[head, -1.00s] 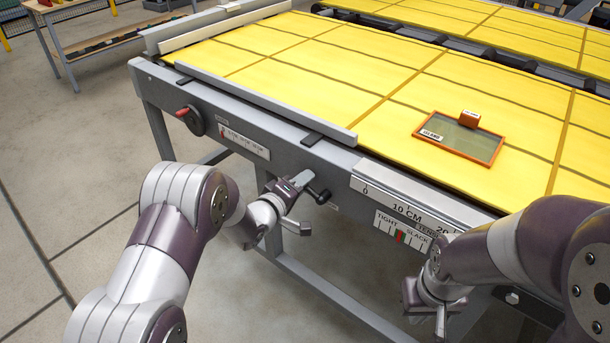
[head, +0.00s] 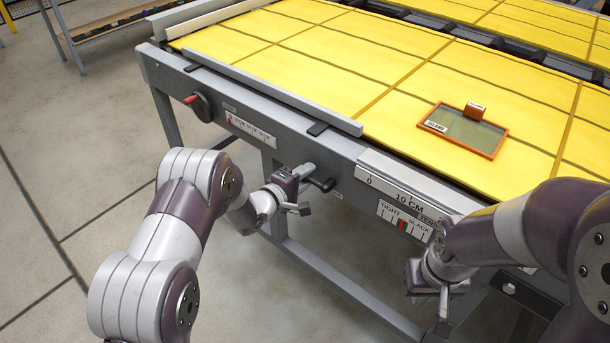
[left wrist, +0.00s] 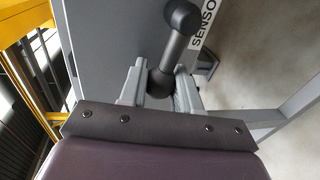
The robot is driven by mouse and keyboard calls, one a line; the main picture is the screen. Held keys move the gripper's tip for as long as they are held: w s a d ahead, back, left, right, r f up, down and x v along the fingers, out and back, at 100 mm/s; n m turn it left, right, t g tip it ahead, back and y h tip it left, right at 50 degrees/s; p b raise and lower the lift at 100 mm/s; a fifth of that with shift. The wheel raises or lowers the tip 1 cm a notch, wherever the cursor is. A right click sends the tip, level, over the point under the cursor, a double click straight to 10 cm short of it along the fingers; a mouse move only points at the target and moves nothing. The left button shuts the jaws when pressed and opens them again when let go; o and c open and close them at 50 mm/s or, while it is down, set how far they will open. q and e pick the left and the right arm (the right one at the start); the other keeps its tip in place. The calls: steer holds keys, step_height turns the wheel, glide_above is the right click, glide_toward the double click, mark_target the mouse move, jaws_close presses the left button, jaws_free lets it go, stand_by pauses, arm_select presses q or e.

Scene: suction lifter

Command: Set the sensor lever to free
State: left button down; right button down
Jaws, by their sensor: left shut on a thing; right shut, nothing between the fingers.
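The sensor lever (left wrist: 178,50) is a dark grey handle with a round knob, on the grey side of the table frame. In the left wrist view it slants up and right from between my fingers, beside a white label (left wrist: 205,22) reading "SENSO", the rest cut off. In the head view its dark knob (head: 326,185) sticks out under the front rail. My left gripper (head: 307,172) is at the lever and shut on its lower part (left wrist: 160,84). My right gripper (head: 442,312) is shut and empty, below the rail at the right. No free marking is readable.
The table (head: 240,95) has a yellow gridded top and a grey frame. An orange-framed plate (head: 465,132) lies on it. A red-handled knob (head: 197,102) and a tight/slack scale (head: 403,222) are on the front rail. Floor at the left is clear.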

arm_select(q)
steer(key=c, duration=1.1)
jaws_free()
steer(key=v, duration=1.2)
steer(key=shift+s+a+p, duration=0.25)
steer(key=shift+s+p, duration=0.05)
steer(key=shift+s, duration=0.05)
